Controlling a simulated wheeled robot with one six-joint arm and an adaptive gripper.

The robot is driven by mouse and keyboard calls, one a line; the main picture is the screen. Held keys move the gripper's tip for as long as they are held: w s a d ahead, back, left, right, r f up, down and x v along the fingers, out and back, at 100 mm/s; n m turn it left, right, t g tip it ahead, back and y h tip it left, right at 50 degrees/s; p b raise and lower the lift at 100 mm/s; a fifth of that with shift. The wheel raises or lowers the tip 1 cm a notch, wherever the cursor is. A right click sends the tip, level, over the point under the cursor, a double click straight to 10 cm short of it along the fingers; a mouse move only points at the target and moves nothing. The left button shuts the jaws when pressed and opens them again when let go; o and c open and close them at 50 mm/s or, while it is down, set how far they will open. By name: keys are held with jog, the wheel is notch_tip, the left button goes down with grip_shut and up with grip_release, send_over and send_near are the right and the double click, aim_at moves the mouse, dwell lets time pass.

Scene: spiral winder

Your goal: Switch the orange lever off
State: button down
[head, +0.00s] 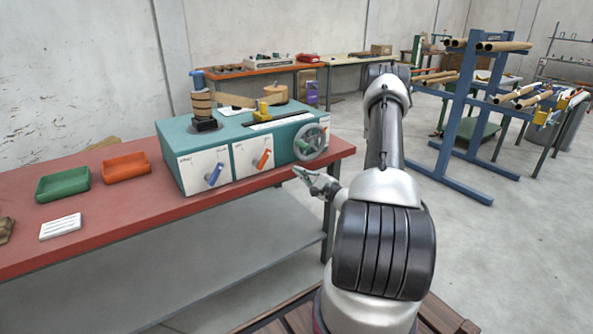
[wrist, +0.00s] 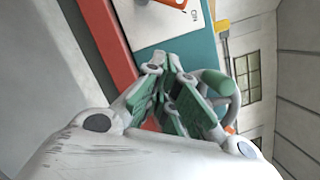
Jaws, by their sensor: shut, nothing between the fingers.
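The orange lever (head: 261,159) is on a white panel at the front of the teal winder (head: 176,141), between the blue lever (head: 214,174) and the handwheel (head: 310,142). It leans, with its top to the right. My gripper (head: 297,171) is shut and empty, in front of the machine, to the right of the orange lever and below the handwheel, apart from the lever. In the wrist view my gripper (wrist: 165,72) shows its green pads together. Part of the orange lever (wrist: 170,3) shows at the top edge there, beside printed lettering on the white panel.
The winder stands on a red bench (head: 120,222). A blue rack (head: 456,120) with cardboard tubes stands at the right. Open floor lies between bench and rack.

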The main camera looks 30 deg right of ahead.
aim_at(264, 159)
jog(key=shift+w+a+r, duration=0.55)
jog(key=shift+w+a, duration=0.3)
jog(key=shift+w, duration=0.35)
jog(key=shift+w+a+r, duration=0.6)
jog(key=shift+w+a, duration=0.3)
jog(key=shift+w, duration=0.35)
jog(key=shift+w+a+r, duration=0.55)
jog(key=shift+w+a, duration=0.3)
jog(key=shift+w, duration=0.35)
jog(key=shift+r+n, duration=0.15)
jog(key=shift+n, duration=0.15)
